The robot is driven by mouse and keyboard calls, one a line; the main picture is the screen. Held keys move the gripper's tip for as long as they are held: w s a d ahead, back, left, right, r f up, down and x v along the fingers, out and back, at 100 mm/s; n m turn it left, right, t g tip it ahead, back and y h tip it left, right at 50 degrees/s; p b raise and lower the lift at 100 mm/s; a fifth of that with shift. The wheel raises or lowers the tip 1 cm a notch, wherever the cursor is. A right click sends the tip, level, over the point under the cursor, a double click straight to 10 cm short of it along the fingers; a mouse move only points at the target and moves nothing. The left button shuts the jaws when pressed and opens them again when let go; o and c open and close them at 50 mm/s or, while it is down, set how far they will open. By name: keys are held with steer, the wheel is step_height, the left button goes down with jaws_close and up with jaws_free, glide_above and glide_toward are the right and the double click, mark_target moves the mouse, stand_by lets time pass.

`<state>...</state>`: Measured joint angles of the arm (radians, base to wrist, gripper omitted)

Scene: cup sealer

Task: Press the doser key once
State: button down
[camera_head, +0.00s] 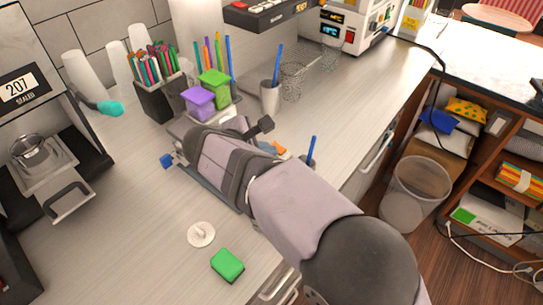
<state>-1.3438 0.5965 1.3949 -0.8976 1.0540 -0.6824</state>
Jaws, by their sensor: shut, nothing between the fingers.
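The doser is likely the black unit (268,14) at the top edge, with a row of red and pale keys on its sloped top and small lettering on its front. The picture cuts off its upper part, and I cannot tell which key is the doser key. My arm reaches in from the lower right. Its dark end, my gripper (262,126), is small in view and is shut and empty. It is over the counter, in front of the doser and apart from it. The fingertips are hard to make out.
Near my gripper stand purple (198,103) and green (215,87) boxes, a grey cup (270,97) with a blue straw, and a wire basket (299,80). The sealer (45,150) reading 207 stands left. A green sponge (228,265) lies on the open front counter.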

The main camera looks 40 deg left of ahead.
steer(key=shift+f, duration=0.25)
steer(key=shift+r, duration=0.15)
stand_by(0.4)
steer(key=shift+r+p, duration=0.75)
steer(key=shift+p, duration=0.05)
steer(key=shift+r, duration=0.15)
step_height(320, 180, up, 5)
steer(key=p, duration=0.4)
steer(key=shift+p, duration=0.3)
stand_by(0.4)
